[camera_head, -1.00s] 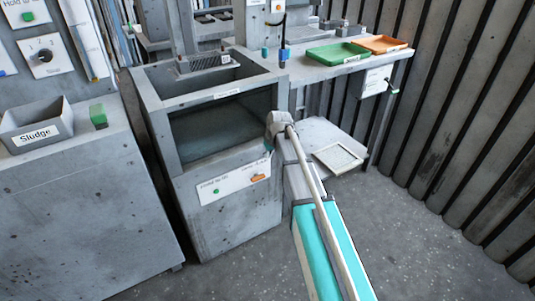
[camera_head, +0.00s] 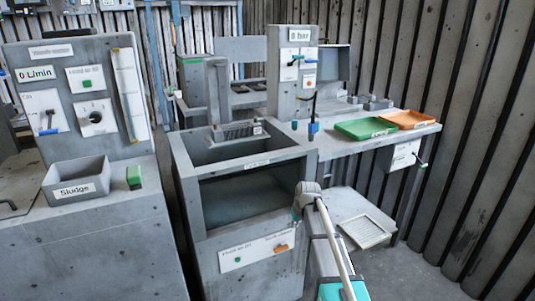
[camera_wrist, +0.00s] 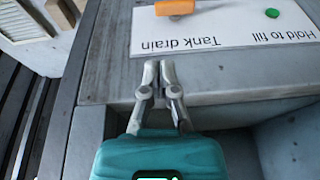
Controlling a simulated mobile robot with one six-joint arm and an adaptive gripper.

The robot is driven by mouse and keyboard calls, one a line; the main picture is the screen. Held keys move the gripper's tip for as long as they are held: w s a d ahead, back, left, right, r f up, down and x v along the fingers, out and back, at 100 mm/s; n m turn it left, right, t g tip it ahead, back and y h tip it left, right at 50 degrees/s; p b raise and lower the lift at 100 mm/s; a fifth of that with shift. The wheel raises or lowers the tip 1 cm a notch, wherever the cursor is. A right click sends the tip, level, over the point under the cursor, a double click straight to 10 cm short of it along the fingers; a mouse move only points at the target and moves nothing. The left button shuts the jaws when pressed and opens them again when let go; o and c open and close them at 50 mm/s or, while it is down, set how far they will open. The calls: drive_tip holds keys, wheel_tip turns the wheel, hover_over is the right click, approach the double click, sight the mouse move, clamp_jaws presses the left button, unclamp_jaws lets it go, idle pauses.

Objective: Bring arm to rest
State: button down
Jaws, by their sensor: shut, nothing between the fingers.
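My gripper (camera_wrist: 158,82) shows in the wrist view as two grey fingers with their tips together, shut and empty. It is near the edge of the grey tank front, below the white plate labelled "Tank drain" and "Hold to fill" (camera_wrist: 230,25). I cannot tell whether it touches the tank. In the head view my arm (camera_head: 335,240) rises from the bottom right, beside the right front corner of the tank (camera_head: 190,195). The fingers themselves are hidden in the head view.
An orange control (camera_wrist: 174,7) and a green button (camera_wrist: 272,13) sit on the plate. A green tray (camera_head: 365,128) and an orange tray (camera_head: 408,119) stand on the bench at right. A "Sludge" bin (camera_head: 77,187) stands at left. Floor shows at right.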

drive_tip(key=s+d+m+g+h, duration=0.2)
drive_tip(key=s+m+g, duration=0.15)
drive_tip(key=s, duration=2.35)
wheel_tip(320, 180, up, 26)
drive_tip(key=p, duration=2.7)
drive_tip(key=shift+w+a+r, duration=0.15)
drive_tip(key=shift+w, duration=0.3)
drive_tip(key=shift+m+t, duration=0.25)
